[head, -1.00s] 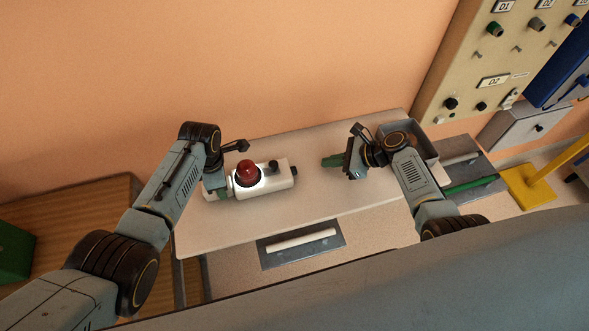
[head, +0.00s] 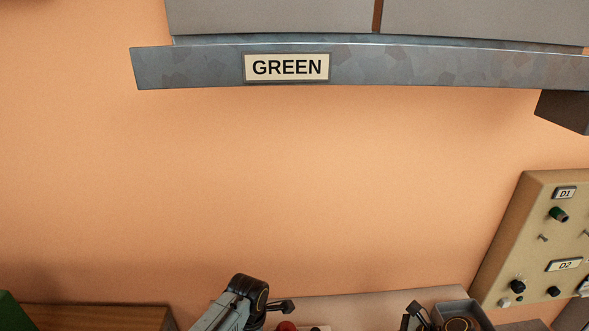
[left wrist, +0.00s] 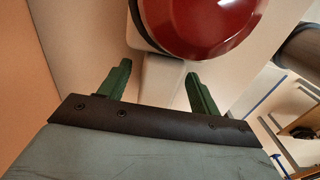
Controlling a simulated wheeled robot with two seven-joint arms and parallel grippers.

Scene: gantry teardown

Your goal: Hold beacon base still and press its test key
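The beacon's red dome (head: 286,326) shows only as a sliver at the bottom edge of the head view. In the left wrist view the dome (left wrist: 200,18) is large at the top, above the white beacon base (left wrist: 160,82). My left gripper (left wrist: 158,72) has its green fingers apart, one on each side of the end of the base. A thin gap shows by the left finger; contact on the right cannot be told. The test key cannot be made out. Of my right arm only the wrist shows, bottom right; its fingers are below the frame.
A grey shelf edge with a GREEN label (head: 287,67) crosses the top of the head view. A beige panel (head: 530,235) with knobs hangs at right. The light table top (head: 370,303) and a grey bin (head: 447,295) show at the bottom. The wall between is bare.

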